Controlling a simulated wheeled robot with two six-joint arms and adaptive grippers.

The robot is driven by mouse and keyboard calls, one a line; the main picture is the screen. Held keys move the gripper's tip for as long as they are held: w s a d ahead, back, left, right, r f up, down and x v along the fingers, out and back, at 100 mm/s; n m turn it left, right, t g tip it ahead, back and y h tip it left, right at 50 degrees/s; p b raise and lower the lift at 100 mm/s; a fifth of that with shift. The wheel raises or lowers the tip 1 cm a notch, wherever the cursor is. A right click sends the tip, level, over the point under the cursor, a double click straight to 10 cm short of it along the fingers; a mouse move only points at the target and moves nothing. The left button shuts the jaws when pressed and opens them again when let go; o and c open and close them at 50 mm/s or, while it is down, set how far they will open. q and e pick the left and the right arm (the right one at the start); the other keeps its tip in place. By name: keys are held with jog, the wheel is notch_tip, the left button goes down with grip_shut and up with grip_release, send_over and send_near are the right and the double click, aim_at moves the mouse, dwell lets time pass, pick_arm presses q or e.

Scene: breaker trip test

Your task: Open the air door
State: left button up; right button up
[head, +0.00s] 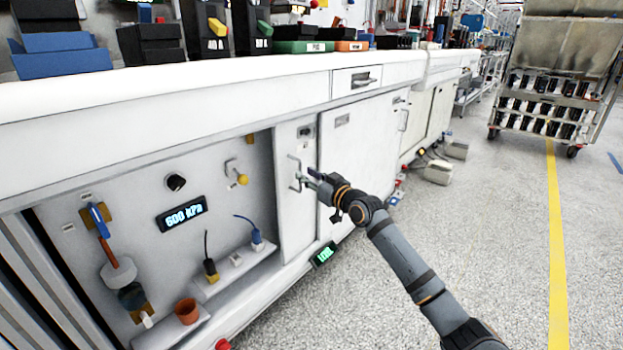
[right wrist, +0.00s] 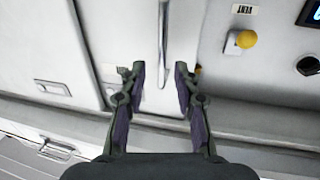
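A narrow white door (head: 296,222) stands in the bench front, right of the recessed gauge panel, and looks shut. Its label is too small to read, so I cannot confirm it is the air door. It has an upright metal bar handle (head: 294,172), which also shows in the right wrist view (right wrist: 164,40). My right gripper (head: 309,179) is at this handle. In the right wrist view my right gripper (right wrist: 160,72) is open, with one finger on each side of the handle's end and gaps beside it. My left gripper is not in view.
The panel (head: 135,190) holds a 600 kPa display (head: 181,214), a black knob (head: 176,182) and a yellow knob (head: 242,179) by a VENT label (right wrist: 244,9). A wider cabinet door (head: 362,150) is to the right. Speckled floor (head: 480,230) is clear in front.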

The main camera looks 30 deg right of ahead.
jog(key=s, duration=0.3)
jog(key=shift+s+d, duration=0.2)
jog(key=shift+s, duration=0.15)
